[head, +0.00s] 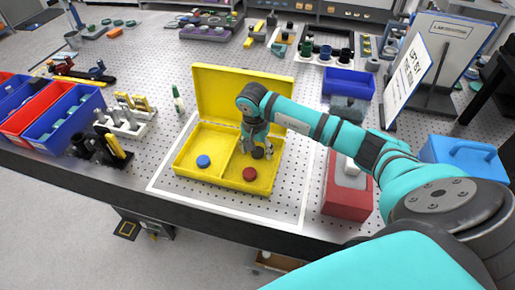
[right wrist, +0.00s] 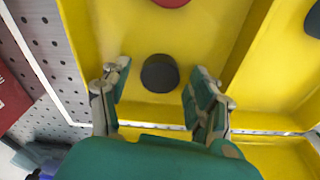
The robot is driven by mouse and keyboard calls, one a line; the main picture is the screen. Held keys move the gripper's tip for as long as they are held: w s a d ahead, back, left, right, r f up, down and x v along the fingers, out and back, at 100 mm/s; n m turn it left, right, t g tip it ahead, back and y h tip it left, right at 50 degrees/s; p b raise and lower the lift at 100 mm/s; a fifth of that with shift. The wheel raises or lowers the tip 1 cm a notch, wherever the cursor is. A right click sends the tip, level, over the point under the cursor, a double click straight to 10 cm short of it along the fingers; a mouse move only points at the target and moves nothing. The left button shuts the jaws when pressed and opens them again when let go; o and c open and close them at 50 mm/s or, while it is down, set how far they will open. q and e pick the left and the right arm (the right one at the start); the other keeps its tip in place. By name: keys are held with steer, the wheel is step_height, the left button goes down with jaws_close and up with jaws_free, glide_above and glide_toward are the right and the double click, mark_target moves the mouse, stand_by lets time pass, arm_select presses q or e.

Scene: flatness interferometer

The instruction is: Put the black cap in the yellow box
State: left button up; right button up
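The yellow box (head: 221,182) stands open on the perforated bench, its lid raised at the back and a divider making two compartments. My right gripper (head: 257,152) reaches down into the right compartment. In the right wrist view its fingers (right wrist: 160,92) are spread wide. The black cap (right wrist: 160,73) is between and slightly beyond the fingertips, with yellow floor around it and clear gaps to both fingers. It appears to lie in the box's right compartment. A red cap (head: 250,174) lies in the same compartment, and a blue cap (head: 203,161) in the left one. My left gripper is out of view.
A red case (head: 345,196) stands right of the box, with a blue case (head: 465,155) farther right. Blue and red bins (head: 40,108) and a white rack (head: 125,122) are at the left. A small bottle (head: 178,100) stands beside the lid.

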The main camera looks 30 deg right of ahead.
mark_target(255, 154)
steer(key=shift+r+p, duration=0.25)
steer(key=shift+p, duration=0.05)
steer(key=shift+r+b, duration=0.25)
steer(key=shift+b, duration=0.15)
step_height(255, 154, up, 11)
steer(key=a+b, duration=0.1)
steer(key=b, duration=0.2)
steer(key=shift+s, duration=0.35)
steer(key=shift+a, duration=0.1)
